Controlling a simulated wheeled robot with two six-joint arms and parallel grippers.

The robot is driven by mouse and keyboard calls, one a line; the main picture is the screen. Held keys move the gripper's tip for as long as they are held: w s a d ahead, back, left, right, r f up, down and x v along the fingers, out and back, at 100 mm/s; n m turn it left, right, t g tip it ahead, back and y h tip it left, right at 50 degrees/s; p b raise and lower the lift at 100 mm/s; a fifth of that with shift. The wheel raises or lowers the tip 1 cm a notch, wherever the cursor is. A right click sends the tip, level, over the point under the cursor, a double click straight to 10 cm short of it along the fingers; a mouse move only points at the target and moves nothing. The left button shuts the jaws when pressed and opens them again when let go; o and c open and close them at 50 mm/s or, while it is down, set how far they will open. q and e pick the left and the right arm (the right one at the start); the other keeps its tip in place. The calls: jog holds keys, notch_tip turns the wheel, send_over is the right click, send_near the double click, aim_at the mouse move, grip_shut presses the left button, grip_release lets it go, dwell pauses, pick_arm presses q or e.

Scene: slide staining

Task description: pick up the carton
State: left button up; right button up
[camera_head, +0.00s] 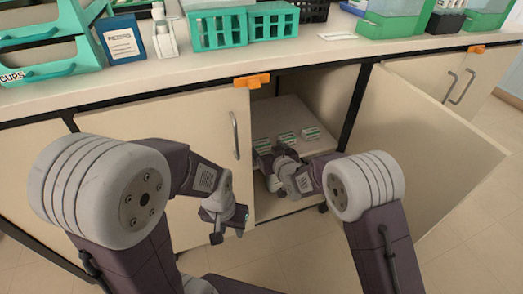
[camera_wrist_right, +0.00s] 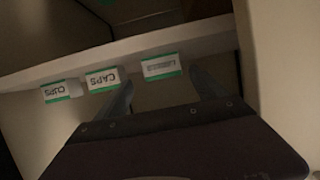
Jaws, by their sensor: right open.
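Three small white-and-green cartons stand in a row on the shelf inside the open cabinet: a left carton (camera_head: 262,146), a middle carton (camera_head: 287,138) and a right carton (camera_head: 310,133).
The cabinet's right door (camera_head: 425,150) stands wide open; a closed door (camera_head: 170,130) is left of the opening. The shelf (camera_head: 300,110) is bare behind the cartons. The counter (camera_head: 290,55) above holds teal racks (camera_head: 217,30), a blue box (camera_head: 122,40) and green-based tanks (camera_head: 392,20).

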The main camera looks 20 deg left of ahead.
aim_at(263, 146)
jog(key=b+x, duration=0.1)
jog(key=x, duration=0.1)
jog(key=b+x, duration=0.2)
jog(key=shift+a+f, duration=0.3)
jog(key=shift+w+a+r+b, duration=0.1)
jog(key=shift+w+a+b, duration=0.1)
jog(key=shift+w+b, duration=0.15)
jog(key=c, duration=1.4)
